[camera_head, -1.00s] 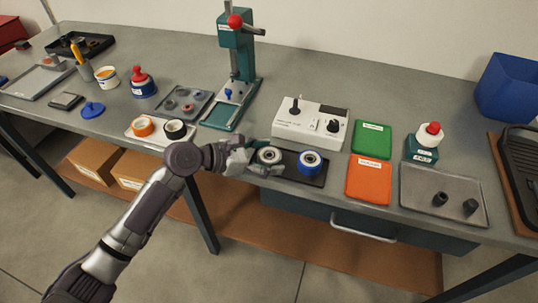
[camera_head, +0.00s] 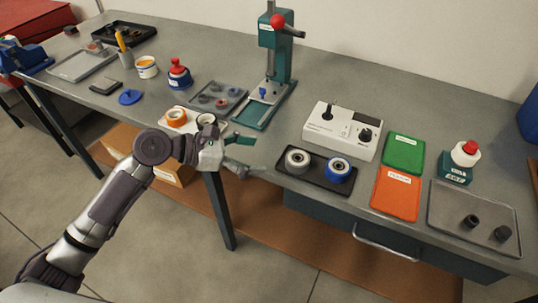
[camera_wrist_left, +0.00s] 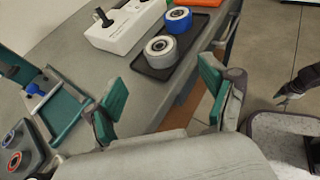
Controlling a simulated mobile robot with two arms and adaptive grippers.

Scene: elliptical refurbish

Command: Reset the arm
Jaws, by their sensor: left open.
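My left gripper (camera_head: 246,156) is open and empty in the head view, at the table's front edge, left of the black tray (camera_head: 310,183). In the left wrist view its two green-padded fingers (camera_wrist_left: 163,98) stand wide apart with nothing between them. A grey-rimmed roller (camera_head: 297,161) and a blue roller (camera_head: 337,170) sit on the black tray, apart from the gripper. They also show beyond the fingers in the left wrist view. A dark claw-like part (camera_wrist_left: 298,84), possibly my right gripper, shows at that view's right edge; its jaw state is unclear.
A white tray with an orange ring (camera_head: 176,117) lies close behind my left wrist. A green press (camera_head: 275,60) stands behind. A control box (camera_head: 343,130), green bin (camera_head: 404,152) and orange bin (camera_head: 396,196) are to the right. Floor in front is open.

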